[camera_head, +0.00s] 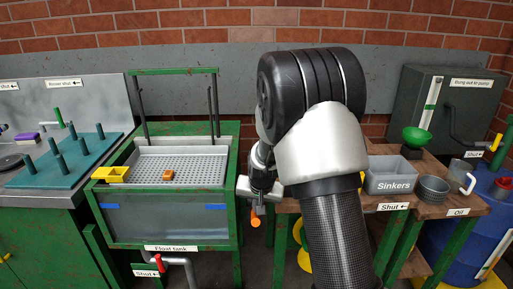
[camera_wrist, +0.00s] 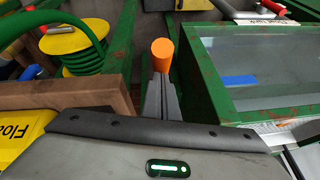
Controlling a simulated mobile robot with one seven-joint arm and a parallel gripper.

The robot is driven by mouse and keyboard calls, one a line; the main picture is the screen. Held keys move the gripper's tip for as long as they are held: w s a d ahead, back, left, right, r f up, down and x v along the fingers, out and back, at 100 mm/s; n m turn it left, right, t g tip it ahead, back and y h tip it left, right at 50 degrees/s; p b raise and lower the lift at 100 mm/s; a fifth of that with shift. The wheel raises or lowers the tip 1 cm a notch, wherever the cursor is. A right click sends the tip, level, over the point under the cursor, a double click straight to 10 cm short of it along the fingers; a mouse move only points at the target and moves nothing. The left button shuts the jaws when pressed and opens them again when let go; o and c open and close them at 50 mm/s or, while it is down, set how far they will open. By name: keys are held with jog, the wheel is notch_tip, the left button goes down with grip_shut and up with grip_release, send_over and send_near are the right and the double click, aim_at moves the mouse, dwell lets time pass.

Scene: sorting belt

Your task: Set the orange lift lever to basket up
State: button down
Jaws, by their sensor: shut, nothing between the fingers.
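The orange lift lever's knob (camera_head: 255,221) shows at the right side of the green float tank (camera_head: 187,188), just below my gripper (camera_head: 257,208). In the wrist view the orange knob (camera_wrist: 162,52) is right at the tips of my gripper (camera_wrist: 162,76). The fingers are shut and empty. They overlap the knob's lower part in that view, and I cannot tell whether they touch it. The lever's shaft is hidden. The perforated grey basket (camera_head: 205,150) sits at the top of the tank, with a small orange block (camera_head: 168,175) in it.
A wooden bench with a grey Sinkers bin (camera_head: 391,175) stands to the right of my arm. A yellow tray (camera_head: 111,174) sits on the tank's left rim. A red-handled valve (camera_head: 158,262) is below the tank. A green coil (camera_wrist: 84,62) lies left of the knob.

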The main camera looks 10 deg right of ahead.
jog(key=r+p, duration=0.1)
jog(key=r, duration=0.1)
jog(key=r+p, duration=0.1)
jog(key=r, duration=0.1)
jog(key=shift+w+d+r+p, duration=0.1)
jog(key=shift+w+d+p, duration=0.2)
jog(key=shift+w+d, duration=0.05)
jog(key=s+r+p, duration=0.1)
jog(key=s+r, duration=0.5)
jog(key=shift+s+a, duration=0.3)
jog(key=s+r+n, duration=0.2)
jog(key=s+r, duration=0.7)
jog(key=r, duration=0.2)
jog(key=s+a+r+n, duration=0.1)
jog(key=s+r, duration=0.2)
jog(key=s, duration=0.5)
jog(key=s+r+n, duration=0.1)
jog(key=s+r, duration=0.1)
jog(key=s, duration=0.7)
notch_tip(320, 180, up, 17)
jog(key=p, duration=1.7)
jog(key=shift+t, duration=0.3)
